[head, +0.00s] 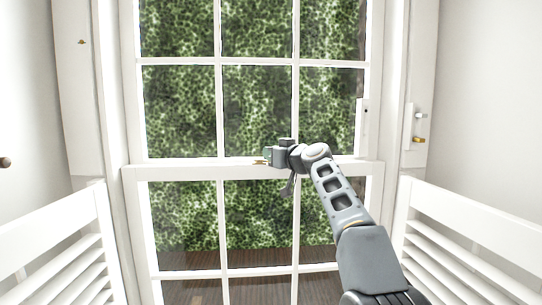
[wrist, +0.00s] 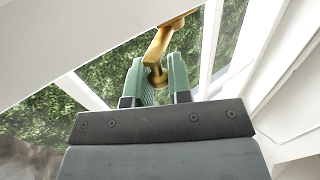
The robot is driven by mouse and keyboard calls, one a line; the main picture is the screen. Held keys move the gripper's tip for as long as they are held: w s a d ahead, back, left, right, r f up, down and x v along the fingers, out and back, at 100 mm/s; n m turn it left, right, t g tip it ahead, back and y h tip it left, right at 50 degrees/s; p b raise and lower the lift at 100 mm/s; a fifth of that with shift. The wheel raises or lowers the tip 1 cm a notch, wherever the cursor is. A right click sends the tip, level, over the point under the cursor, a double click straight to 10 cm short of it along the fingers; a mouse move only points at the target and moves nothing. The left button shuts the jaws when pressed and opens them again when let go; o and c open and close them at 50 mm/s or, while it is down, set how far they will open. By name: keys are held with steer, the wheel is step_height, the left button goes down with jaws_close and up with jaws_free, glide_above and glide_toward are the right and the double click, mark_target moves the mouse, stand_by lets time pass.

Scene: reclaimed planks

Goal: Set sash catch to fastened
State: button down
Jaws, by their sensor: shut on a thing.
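The sash catch is a small brass lever at the middle of the window's meeting rail (head: 190,170). In the wrist view the brass sash catch (wrist: 158,50) hangs down between two green fingertips, its upper end at a brass plate by the white rail. My gripper (wrist: 159,82) is shut on the lever's knobbed end. In the head view my gripper (head: 268,154) is at the rail, and a bit of brass (head: 260,162) shows just below and left of the fingertips. The rest of the catch is hidden behind the gripper there.
White louvred shutters stand open at the left (head: 70,250) and right (head: 465,250). A small brass fitting (head: 418,140) is on the right frame. A dark knob (head: 5,162) shows at the far left. The space before the left panes is clear.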

steer(key=n+g+y+p, duration=0.1)
steer(key=w+n+g+y+p, duration=0.1)
steer(key=n+g+y+p, duration=0.1)
steer(key=y, duration=0.1)
steer(key=shift+w+d+n+g, duration=0.15)
steer(key=shift+d+n+g, duration=0.15)
steer(key=shift+d, duration=0.1)
steer(key=c, duration=1)
jaws_free()
steer(key=shift+c, duration=0.2)
steer(key=b+v, duration=0.6)
steer(key=v, duration=0.7)
steer(key=shift+s+d, duration=0.3)
